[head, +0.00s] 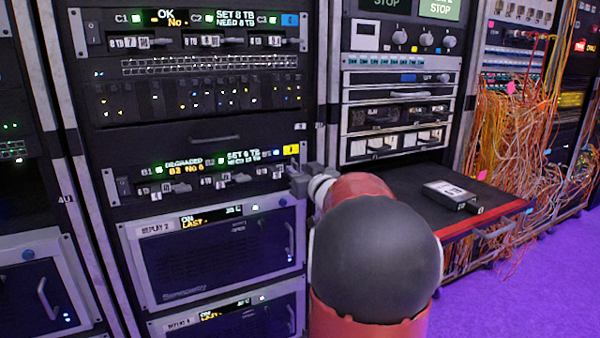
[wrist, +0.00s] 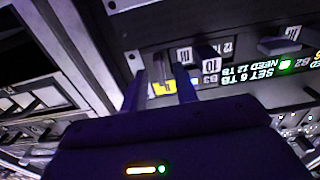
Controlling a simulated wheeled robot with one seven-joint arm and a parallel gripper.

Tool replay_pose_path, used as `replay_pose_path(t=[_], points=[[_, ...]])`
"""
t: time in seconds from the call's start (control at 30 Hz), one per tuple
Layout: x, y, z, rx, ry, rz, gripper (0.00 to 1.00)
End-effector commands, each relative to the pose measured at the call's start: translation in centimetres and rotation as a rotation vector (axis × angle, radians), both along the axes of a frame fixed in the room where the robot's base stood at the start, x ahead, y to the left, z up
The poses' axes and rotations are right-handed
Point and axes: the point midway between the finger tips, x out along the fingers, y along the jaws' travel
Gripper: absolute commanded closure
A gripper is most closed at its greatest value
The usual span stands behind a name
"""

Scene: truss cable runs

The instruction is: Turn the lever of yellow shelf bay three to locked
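The yellow shelf (head: 200,176) is a dark rack unit with a yellow tag (head: 291,149) at its right end and grey levers under its displays. Its displays read "DEGRADED", "SET 6 TB" and "NEED 12 TB". My gripper (head: 299,180) is at the shelf's right end, covering part of bay three. In the wrist view, seen upside down, the B3 label (wrist: 209,79) is beside the yellow tag. A grey lever (wrist: 162,66) shows between the two separated fingers of my gripper (wrist: 160,76). I cannot tell whether they touch it.
A similar shelf with a blue tag (head: 290,20) is above. Display units with handles (head: 215,250) are below. To the right, a pull-out tray (head: 400,185) with a red edge holds a small labelled box (head: 450,194). Orange cables (head: 515,130) hang farther right.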

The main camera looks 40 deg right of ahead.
Motion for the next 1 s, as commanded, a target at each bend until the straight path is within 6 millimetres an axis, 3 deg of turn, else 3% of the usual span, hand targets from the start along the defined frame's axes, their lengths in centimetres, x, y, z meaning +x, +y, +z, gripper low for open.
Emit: replay_pose_path(t=[0.1, 0.33, 0.67, 1.0], points=[[-0.02, 0.00, -0.01, 0.000, 0.000, 0.000, 0.72], [-0.04, 0.00, -0.02, 0.000, 0.000, 0.000, 1.00], [-0.05, 0.01, -0.07, -0.016, 0.004, 0.000, 1.00], [-0.03, 0.09, -0.29, -0.187, 0.046, 0.000, 1.00]])
